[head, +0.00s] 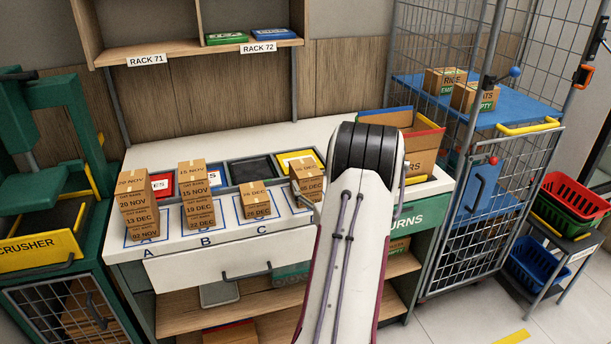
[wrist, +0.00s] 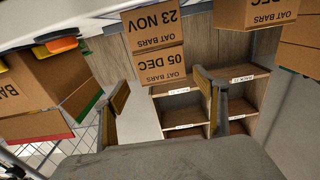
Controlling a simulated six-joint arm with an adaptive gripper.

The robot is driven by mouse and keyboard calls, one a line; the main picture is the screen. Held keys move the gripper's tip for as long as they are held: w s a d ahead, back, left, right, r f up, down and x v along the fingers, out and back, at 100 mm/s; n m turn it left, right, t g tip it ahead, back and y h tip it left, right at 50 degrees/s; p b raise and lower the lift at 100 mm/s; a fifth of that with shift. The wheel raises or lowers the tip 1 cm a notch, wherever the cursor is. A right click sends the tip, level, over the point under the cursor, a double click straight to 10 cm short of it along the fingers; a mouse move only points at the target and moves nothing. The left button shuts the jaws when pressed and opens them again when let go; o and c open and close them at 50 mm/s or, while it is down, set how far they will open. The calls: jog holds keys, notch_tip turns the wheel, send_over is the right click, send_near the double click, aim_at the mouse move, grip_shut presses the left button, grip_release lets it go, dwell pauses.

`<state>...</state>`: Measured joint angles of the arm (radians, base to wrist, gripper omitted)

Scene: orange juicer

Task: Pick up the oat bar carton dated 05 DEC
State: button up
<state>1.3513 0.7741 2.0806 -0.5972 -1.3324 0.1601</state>
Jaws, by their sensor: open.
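The oat bar carton dated 05 DEC (head: 303,169) is a brown box on top of the right-hand stack on the white counter. It also shows upside down in the wrist view (wrist: 160,66), with its printed face towards the camera. In the head view my arm hides most of my gripper and the right side of this stack.
A single carton (head: 255,200) stands left of the target stack. Two taller stacks (head: 199,205) (head: 138,210) stand farther left. Coloured trays (head: 252,168) lie behind. An open box (head: 415,150) is on the right, near a wire cage (head: 455,225). A rack shelf (head: 200,52) hangs above.

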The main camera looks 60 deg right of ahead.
aim_at(305, 171)
jog(key=shift+w, duration=0.1)
jog(key=shift+x, duration=1.25)
jog(key=shift+w+d, duration=0.1)
jog(key=shift+x, duration=2.45)
jog(key=shift+w+f, duration=0.1)
jog(key=shift+f, duration=0.1)
jog(key=c, duration=1.4)
